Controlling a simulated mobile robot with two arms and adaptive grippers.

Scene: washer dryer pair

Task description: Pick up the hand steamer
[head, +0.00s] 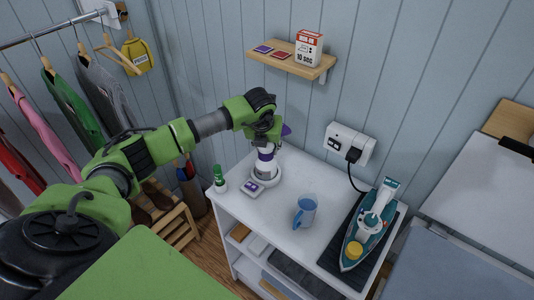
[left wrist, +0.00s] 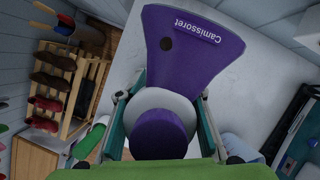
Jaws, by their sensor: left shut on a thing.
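The hand steamer is purple and white. In the head view its purple head (head: 286,130) shows at the right of my gripper, and its purple and white lower part (head: 266,155) shows below, over a round white base (head: 266,174) on the white cabinet top. I cannot tell whether it touches the base. My left gripper (head: 264,138) is shut on the steamer from above and hides part of it. In the left wrist view the purple steamer (left wrist: 190,50), lettered "Camissoret", lies between the fingers (left wrist: 163,110). My right gripper is out of view.
A wooden shelf (head: 290,62) and a socket (head: 347,145) are on the wall.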

